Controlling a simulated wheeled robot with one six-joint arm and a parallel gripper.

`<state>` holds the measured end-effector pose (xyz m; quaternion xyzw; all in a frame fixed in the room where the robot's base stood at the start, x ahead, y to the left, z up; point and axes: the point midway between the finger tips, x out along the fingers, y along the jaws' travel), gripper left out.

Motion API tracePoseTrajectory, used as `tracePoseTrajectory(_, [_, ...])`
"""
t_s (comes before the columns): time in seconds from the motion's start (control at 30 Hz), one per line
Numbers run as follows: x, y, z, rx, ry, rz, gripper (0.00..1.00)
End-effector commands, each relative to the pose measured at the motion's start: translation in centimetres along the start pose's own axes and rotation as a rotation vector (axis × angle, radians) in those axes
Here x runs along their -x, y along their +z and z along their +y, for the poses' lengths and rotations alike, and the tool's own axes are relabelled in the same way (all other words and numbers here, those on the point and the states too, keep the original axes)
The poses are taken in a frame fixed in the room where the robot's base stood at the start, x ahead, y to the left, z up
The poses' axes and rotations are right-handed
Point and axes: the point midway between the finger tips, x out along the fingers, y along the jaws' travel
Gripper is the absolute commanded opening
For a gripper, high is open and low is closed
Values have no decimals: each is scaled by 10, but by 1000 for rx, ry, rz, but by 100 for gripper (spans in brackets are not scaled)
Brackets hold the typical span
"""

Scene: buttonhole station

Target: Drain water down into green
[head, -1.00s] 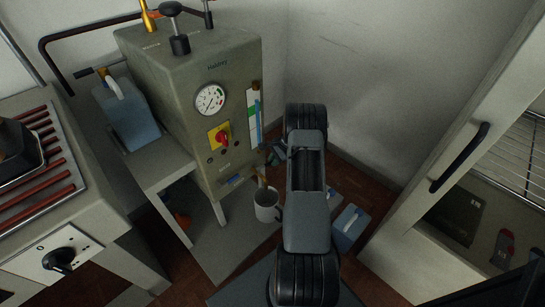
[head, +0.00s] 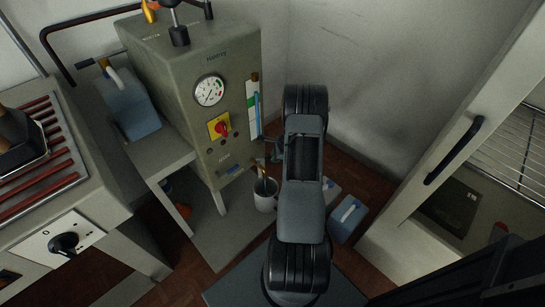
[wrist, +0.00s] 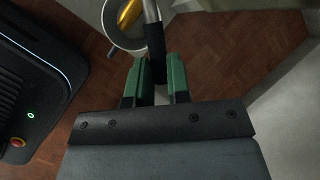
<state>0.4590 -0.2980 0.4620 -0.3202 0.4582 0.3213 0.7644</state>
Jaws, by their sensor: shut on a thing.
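The grey boiler cabinet (head: 190,95) carries a sight gauge (head: 254,108) with a green band and a blue water column. The column's top appears near the gauge's upper part; its exact level against the green is too small to tell. A brass drain tap (head: 262,172) sticks out low on the front, above a pale mug (head: 265,201). In the wrist view the brass spout (wrist: 130,13) hangs over the mug's round rim (wrist: 107,27). My gripper (wrist: 158,85), with green fingers, is shut on the black grip of a metal lever (wrist: 157,55) beside the spout.
A blue jerrycan (head: 128,103) stands on the side shelf, left of the cabinet. A blue box (head: 347,219) sits on the floor at right. A pale cabinet with a black handle (head: 453,150) bounds the right side. A dark machine (wrist: 35,85) is left in the wrist view.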

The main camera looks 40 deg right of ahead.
Motion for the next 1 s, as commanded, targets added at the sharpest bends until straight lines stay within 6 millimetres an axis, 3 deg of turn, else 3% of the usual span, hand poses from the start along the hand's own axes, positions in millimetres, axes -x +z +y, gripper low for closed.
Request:
tracePoseTrajectory(0.27, [0, -1, 0, -1, 0, 0, 0])
tracePoseTrajectory(0.3, [0, -1, 0, -1, 0, 0, 20])
tracePoseTrajectory(0.53, [0, 0, 0, 2, 1, 0, 42])
tracePoseTrajectory(0.83, [3, 1, 0, 2, 0, -1, 43])
tracePoseTrajectory(1.0, [26, 2, -1, 2, -1, 0, 43])
